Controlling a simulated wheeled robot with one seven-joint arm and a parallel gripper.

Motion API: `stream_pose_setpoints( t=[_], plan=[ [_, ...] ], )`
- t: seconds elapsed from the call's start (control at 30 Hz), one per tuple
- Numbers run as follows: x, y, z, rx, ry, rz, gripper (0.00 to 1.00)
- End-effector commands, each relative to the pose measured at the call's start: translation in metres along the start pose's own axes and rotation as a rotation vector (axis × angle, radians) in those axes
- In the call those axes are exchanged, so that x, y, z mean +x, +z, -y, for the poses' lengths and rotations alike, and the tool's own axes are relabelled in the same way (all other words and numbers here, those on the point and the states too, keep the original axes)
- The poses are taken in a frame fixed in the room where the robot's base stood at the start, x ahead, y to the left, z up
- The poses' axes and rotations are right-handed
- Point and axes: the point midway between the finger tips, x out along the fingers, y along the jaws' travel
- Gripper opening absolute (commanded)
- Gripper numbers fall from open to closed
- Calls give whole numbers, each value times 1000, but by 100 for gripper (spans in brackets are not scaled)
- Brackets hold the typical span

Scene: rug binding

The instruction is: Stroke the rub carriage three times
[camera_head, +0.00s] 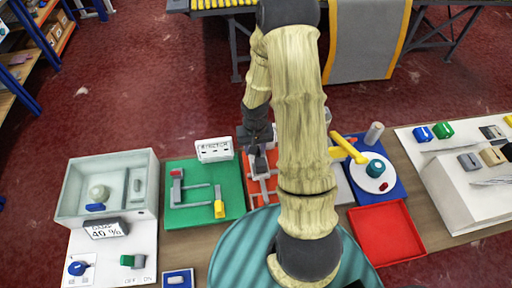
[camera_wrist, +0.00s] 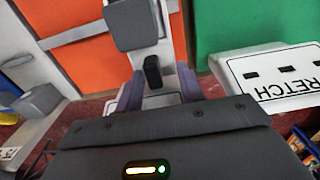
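An orange board (camera_head: 249,182) with grey rails lies on the table, partly hidden behind my arm. In the wrist view the orange board (camera_wrist: 100,62) carries a grey block (camera_wrist: 133,24) on a light rail, with a small black upright piece (camera_wrist: 152,72) near it. I take this to be the rub carriage, but no label shows. My gripper (camera_head: 259,165) is low over the board. In the wrist view its two purple-grey fingers (camera_wrist: 160,92) stand apart, with the black piece just past the gap between them. I cannot tell whether they touch anything.
A green board (camera_head: 180,214) with a yellow block and a STRETCH sign (camera_head: 214,150) is to the left. A grey-white basin (camera_head: 72,212) stands farther left. A blue board (camera_head: 392,194) with a white disc and a red tray (camera_head: 388,232) are to the right.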

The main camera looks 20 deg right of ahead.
Motion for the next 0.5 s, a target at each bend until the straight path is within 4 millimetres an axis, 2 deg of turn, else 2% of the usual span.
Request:
stream_pose_setpoints(
  t=[0.27,0.5],
  plan=[
    [-3,0,-2,2,2,0,38],
    [-30,0,-2,2,2,-3,38]
  ],
)
